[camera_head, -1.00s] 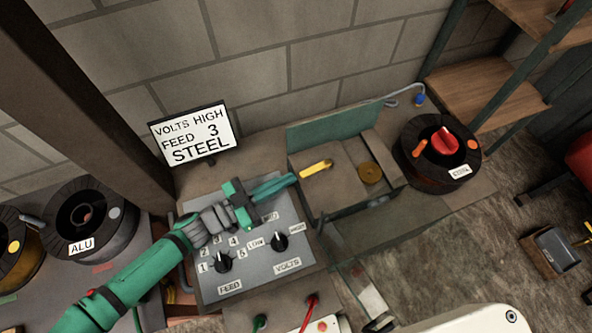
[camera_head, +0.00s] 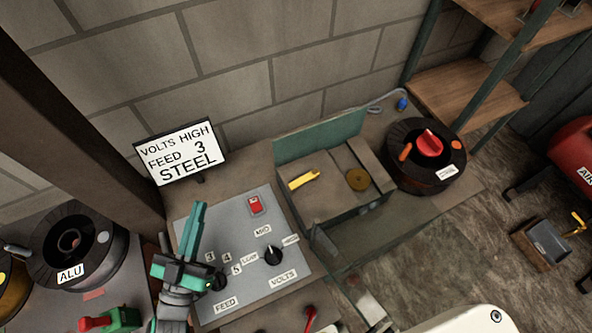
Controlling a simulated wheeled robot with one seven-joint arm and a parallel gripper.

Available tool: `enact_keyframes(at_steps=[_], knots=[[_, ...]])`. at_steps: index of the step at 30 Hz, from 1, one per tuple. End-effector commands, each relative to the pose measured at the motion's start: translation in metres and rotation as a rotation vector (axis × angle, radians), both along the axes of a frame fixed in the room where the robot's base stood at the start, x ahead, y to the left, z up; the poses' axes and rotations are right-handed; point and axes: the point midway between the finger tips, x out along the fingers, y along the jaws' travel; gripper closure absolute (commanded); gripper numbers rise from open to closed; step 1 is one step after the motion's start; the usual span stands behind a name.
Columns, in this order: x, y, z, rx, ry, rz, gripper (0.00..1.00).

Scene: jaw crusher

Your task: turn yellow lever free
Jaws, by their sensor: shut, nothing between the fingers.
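The yellow lever (camera_head: 304,179) lies on the wire feeder box (camera_head: 325,198) behind the control panel, beside a round brass knob (camera_head: 358,180). My gripper (camera_head: 198,208) is shut and empty over the left part of the control panel (camera_head: 206,302), well left of the lever and apart from it. My gripper and wrist hide part of the FEED dial and its numbers. The lever is in full view.
A spool with a red knob (camera_head: 429,144) stands right of the feeder. The VOLTS dial (camera_head: 273,255) and a red switch (camera_head: 255,204) are on the panel. A sign (camera_head: 181,152) stands behind it. An ALU spool (camera_head: 73,247) is at left.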

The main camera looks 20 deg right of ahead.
Motion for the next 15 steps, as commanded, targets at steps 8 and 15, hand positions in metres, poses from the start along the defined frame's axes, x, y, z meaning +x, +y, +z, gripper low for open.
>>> enact_keyframes(at_steps=[8,15], knots=[[-0.069,-0.015,-0.056,0.087,0.123,0.154,1.0],[-0.139,-0.059,-0.094,0.147,0.262,0.315,1.0]])
